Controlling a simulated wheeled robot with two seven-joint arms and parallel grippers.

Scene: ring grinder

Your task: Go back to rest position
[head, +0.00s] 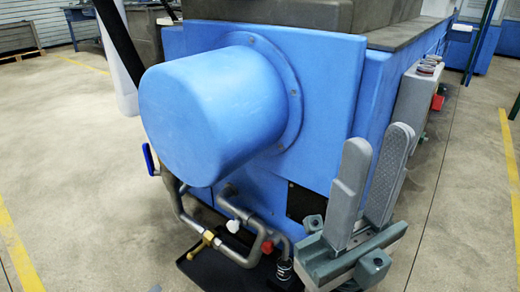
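My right gripper (379,142) is at the lower right, with its two grey fingers pointing up. A gap shows between the fingers and nothing is held in it, so it is open. It appears in front of the right-hand corner of the blue grinder (335,75). I cannot tell the exact distance between them. My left gripper is not in view.
A blue rounded housing (205,115) juts from the grinder towards me. Pipes with valves (240,225) run below it, over a dark tray (215,272). A control box (415,95) with buttons is on the grinder's right side. Floor is clear on both sides.

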